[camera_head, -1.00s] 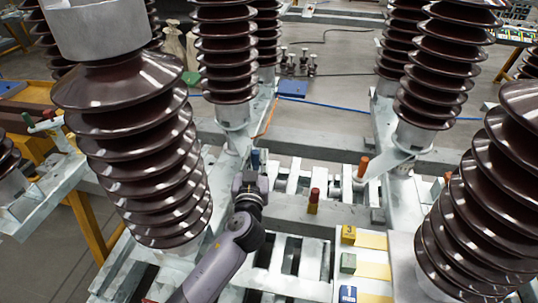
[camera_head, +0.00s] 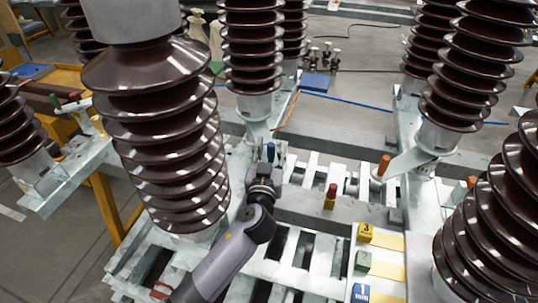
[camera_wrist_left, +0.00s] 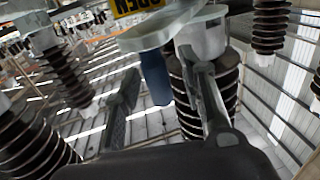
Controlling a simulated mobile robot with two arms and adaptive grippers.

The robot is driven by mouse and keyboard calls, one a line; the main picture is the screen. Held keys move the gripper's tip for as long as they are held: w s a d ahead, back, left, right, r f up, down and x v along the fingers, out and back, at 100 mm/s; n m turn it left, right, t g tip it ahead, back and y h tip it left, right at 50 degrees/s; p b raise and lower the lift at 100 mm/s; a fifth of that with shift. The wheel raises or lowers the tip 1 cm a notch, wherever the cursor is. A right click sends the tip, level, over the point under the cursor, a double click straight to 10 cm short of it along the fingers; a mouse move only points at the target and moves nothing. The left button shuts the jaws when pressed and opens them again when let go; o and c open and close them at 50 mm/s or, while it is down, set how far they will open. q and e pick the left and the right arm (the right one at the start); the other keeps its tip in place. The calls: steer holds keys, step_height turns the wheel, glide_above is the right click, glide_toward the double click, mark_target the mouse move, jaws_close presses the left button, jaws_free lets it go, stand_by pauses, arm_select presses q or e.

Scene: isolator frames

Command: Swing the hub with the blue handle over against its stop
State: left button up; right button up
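The blue handle (camera_head: 270,152) stands below the base of the back left brown insulator, at the grey hub (camera_head: 257,132). In the left wrist view the blue handle (camera_wrist_left: 155,78) hangs from a pale grey arm joined to the hub (camera_wrist_left: 203,36). My left gripper (camera_head: 262,180) is just in front of the handle in the head view. In the wrist view, the left gripper (camera_wrist_left: 160,85) has its two fingers apart, one on each side of the handle, with visible gaps. The stop cannot be made out. My right gripper is not in view.
A large brown insulator (camera_head: 165,130) stands close to the left of my left arm; others stand at the right and back. An orange handle (camera_head: 384,165) and a red-topped post (camera_head: 331,193) rise from the frame. A yellow label (camera_wrist_left: 135,7) sits on the pale arm.

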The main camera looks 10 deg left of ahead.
arm_select(q)
steer(key=s, duration=1.2)
steer(key=shift+a, duration=0.2)
steer(key=shift+c, duration=0.2)
